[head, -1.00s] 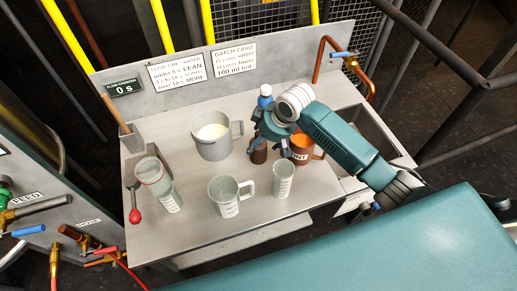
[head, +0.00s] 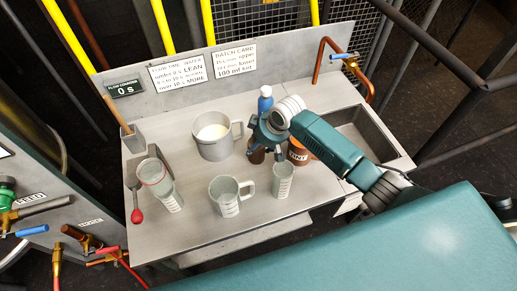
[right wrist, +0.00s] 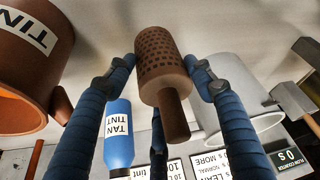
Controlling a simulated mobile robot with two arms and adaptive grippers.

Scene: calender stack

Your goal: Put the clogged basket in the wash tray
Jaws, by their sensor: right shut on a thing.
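The clogged basket is a brown cylinder (right wrist: 158,55) dotted with small holes, with a thinner brown stem, in the right wrist view. My right gripper (right wrist: 160,68) is shut on it, one blue fingertip on each side. In the head view my right gripper (head: 259,144) is over the middle of the bench and the basket (head: 257,156) shows as a small dark brown piece below it, partly hidden. A sunken grey basin (head: 362,132), which looks like the wash tray, is at the bench's right end, partly behind my right arm. My left gripper is not in view.
A grey mug of white liquid (head: 212,145) stands left of the gripper, an orange-brown tint cup (head: 298,152) right, and a blue bottle (head: 265,99) behind. A measuring jug (head: 224,193) and clear beaker (head: 283,181) stand in front. A copper pipe (head: 322,60) arches near the basin.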

